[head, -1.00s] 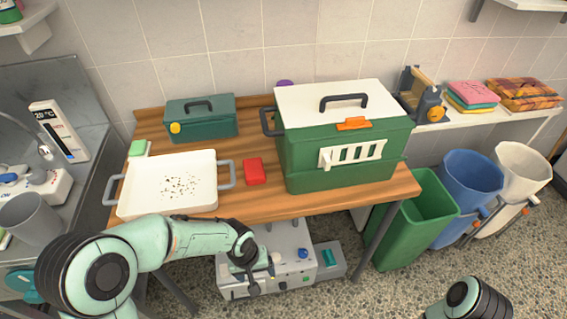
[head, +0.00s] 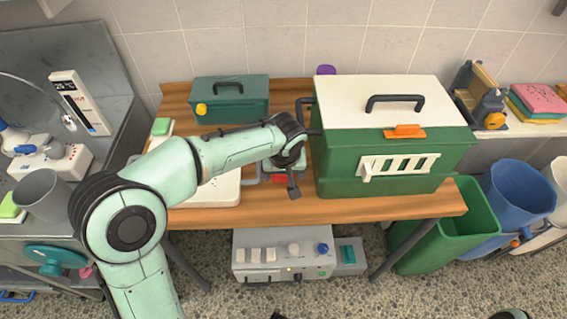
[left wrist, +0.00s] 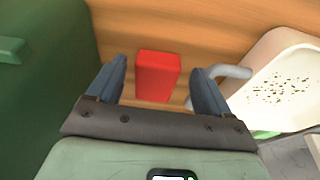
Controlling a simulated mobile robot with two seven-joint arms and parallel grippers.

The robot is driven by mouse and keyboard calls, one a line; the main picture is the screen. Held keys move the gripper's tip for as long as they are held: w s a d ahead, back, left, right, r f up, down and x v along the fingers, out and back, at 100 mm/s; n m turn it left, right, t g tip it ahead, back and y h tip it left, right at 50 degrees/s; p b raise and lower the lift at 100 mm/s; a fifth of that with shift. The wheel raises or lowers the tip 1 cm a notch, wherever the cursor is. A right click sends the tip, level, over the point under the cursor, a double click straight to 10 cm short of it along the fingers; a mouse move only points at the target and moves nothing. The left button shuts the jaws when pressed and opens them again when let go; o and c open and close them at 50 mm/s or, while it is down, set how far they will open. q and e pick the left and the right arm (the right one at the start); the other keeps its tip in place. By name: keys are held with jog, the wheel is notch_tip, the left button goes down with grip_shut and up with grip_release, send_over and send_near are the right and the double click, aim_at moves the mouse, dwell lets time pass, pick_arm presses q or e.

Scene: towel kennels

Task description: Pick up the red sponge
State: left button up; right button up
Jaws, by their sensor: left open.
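The red sponge (head: 281,177) lies on the wooden table between the white tray (head: 225,190) and the large green kennel box. My left gripper (head: 291,185) is above it in the head view and hides part of it. In the left wrist view the sponge (left wrist: 157,76) shows whole, between the two open fingers of my left gripper (left wrist: 158,70). The fingers hold nothing, and the sponge lies below them on the table. My right gripper cannot be made out.
The green box with a white lid (head: 385,100) stands close to the right of the sponge. The tray's grey handle (left wrist: 228,72) is close on the other side. A smaller green case (head: 232,102) stands behind. Bare wood (head: 300,209) shows along the front edge.

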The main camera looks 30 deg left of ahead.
pick_arm(q)
jog(key=shift+w+a, duration=0.35)
jog(key=shift+w, duration=0.15)
jog(key=w+a, duration=0.1)
jog(key=w+a+p, duration=0.1)
jog(key=w, duration=0.1)
jog(key=x, duration=0.2)
jog(key=shift+w+f, duration=0.1)
jog(key=shift+f, duration=0.4)
jog(key=shift+f+b, duration=0.25)
jog(key=shift+b, duration=0.15)
jog(key=c, duration=0.7)
